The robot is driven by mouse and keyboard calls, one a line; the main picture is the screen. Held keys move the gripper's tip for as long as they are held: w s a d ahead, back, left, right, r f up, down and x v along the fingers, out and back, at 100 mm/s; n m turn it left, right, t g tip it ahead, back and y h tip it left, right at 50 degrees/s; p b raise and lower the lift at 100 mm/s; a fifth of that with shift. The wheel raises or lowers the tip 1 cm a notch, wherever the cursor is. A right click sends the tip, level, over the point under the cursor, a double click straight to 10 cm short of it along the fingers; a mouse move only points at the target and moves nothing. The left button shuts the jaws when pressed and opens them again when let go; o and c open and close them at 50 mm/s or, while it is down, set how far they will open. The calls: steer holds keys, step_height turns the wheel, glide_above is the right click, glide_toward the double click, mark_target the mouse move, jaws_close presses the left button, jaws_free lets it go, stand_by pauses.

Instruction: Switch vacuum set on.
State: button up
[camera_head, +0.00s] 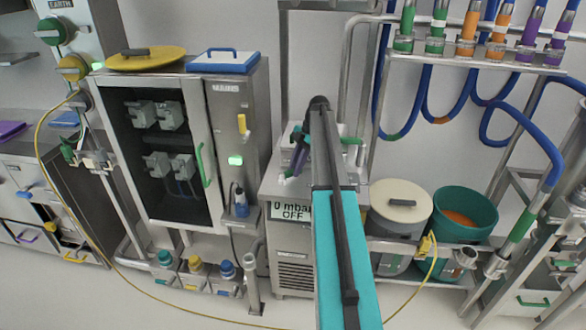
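The vacuum set stands in the middle of the view as a grey metal cabinet with a vented front (294,275). Its display (291,210) reads "0 mbar OFF". I cannot make out a switch on the cabinet.
A dark-fronted cabinet (205,160) stands close on the left, with a yellow lid (146,58) and a blue-edged white lid (224,62) on top. Blue hoses hang upper right. The front floor is mostly clear.

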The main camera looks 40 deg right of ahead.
steer(key=o, duration=0.3)
steer(key=shift+a, duration=0.1)
steer(key=shift+d+r, duration=0.1)
steer(key=shift+d, duration=0.1)
steer(key=shift+d+r, duration=0.25)
steer(key=shift+r, duration=0.2)
steer(key=v, duration=1.2)
steer(key=shift+r, duration=0.3)
